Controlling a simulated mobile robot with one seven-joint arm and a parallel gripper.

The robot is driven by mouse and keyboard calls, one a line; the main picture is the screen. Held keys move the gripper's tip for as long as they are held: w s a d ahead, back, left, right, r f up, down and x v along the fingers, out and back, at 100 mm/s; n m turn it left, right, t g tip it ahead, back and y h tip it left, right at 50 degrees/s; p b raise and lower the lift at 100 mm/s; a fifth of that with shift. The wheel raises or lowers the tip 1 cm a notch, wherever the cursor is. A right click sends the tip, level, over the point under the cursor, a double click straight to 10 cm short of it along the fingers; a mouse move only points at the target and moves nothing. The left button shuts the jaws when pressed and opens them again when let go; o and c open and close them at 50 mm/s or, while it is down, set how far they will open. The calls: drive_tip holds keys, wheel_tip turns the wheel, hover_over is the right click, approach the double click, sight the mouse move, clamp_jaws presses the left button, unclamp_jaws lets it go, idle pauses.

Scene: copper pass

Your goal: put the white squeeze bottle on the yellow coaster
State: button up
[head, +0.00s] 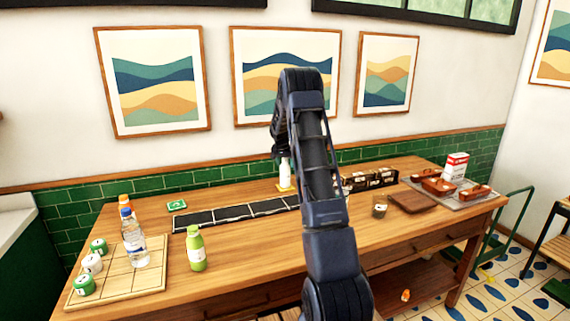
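The white squeeze bottle (284,174) stands upright toward the back of the wooden table, near the green tiled wall. Its base appears to be on the yellow coaster (285,188), whose edge shows beneath it; I cannot tell for sure whether it bears the bottle's weight. My gripper (280,151) points down at the bottle's top, and my arm hides part of both. Whether the fingers are closed on the bottle or apart from it cannot be made out.
A glass (380,207), a brown tray (412,202) and dark boxes (368,180) are on the right.

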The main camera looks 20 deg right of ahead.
drive_tip(key=shift+o, duration=0.9)
drive_tip(key=shift+r, duration=0.1)
drive_tip(key=shift+r, duration=0.15)
drive_tip(key=v, duration=1.2)
drive_tip(key=s+a+r+n, duration=0.1)
drive_tip(key=s+a+r, duration=0.25)
drive_tip(key=s, duration=0.55)
drive_tip(key=s+a+r+n+y, duration=0.1)
drive_tip(key=s+a+r, duration=0.3)
drive_tip(key=s, duration=0.5)
drive_tip(key=s+a+r+n, duration=0.1)
drive_tip(key=s+a+r, duration=0.1)
drive_tip(key=s+r, duration=0.5)
drive_tip(key=s+a+f+n, duration=0.1)
drive_tip(key=s+a+f, duration=0.1)
drive_tip(key=s, duration=0.8)
drive_tip(key=s+a+f+n+y, duration=0.1)
drive_tip(key=s+a+f+n, duration=0.1)
drive_tip(key=s, duration=0.9)
drive_tip(key=s+a+f+n+t, duration=0.1)
drive_tip(key=s+a+f, duration=0.1)
drive_tip(key=s, duration=0.8)
drive_tip(key=shift+s+a+f+n+y, duration=0.15)
drive_tip(key=shift+a+f+n+y, duration=0.1)
drive_tip(key=shift+f+n+y, duration=0.15)
